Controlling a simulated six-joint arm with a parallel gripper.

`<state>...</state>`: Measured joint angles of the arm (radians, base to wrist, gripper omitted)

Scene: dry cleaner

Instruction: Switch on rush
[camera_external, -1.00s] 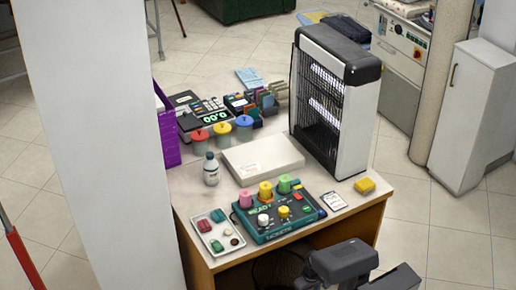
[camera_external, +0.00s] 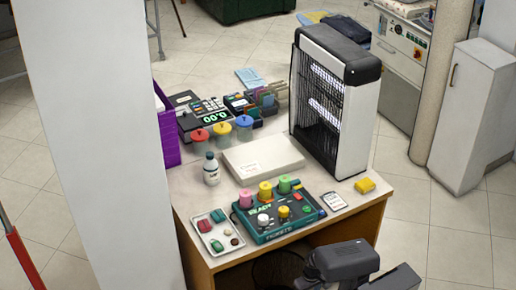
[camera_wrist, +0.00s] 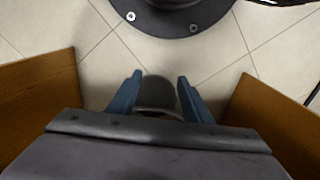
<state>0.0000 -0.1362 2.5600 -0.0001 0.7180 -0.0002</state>
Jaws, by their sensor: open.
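A dark green control box (camera_external: 283,232) with a lit display (camera_external: 259,213) sits near the front of the desk. Pink (camera_external: 246,198), yellow (camera_external: 265,190) and green (camera_external: 285,184) cylinders stand along its back. On its face are a white knob (camera_external: 263,220), a yellow knob (camera_external: 284,212), and small red and green parts. No label reading "rush" is legible. My gripper (camera_wrist: 159,82) shows in the wrist view with two blue fingers apart. A dark rounded shape shows between them; I cannot tell what it is. In the external view only my dark arm links show, at the lower right, and the fingers are hidden.
A pale flat case (camera_external: 262,155), a bottle (camera_external: 211,169) and a tall grilled unit (camera_external: 337,98) stand behind. Brown panels (camera_wrist: 35,98) flank the wrist view.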

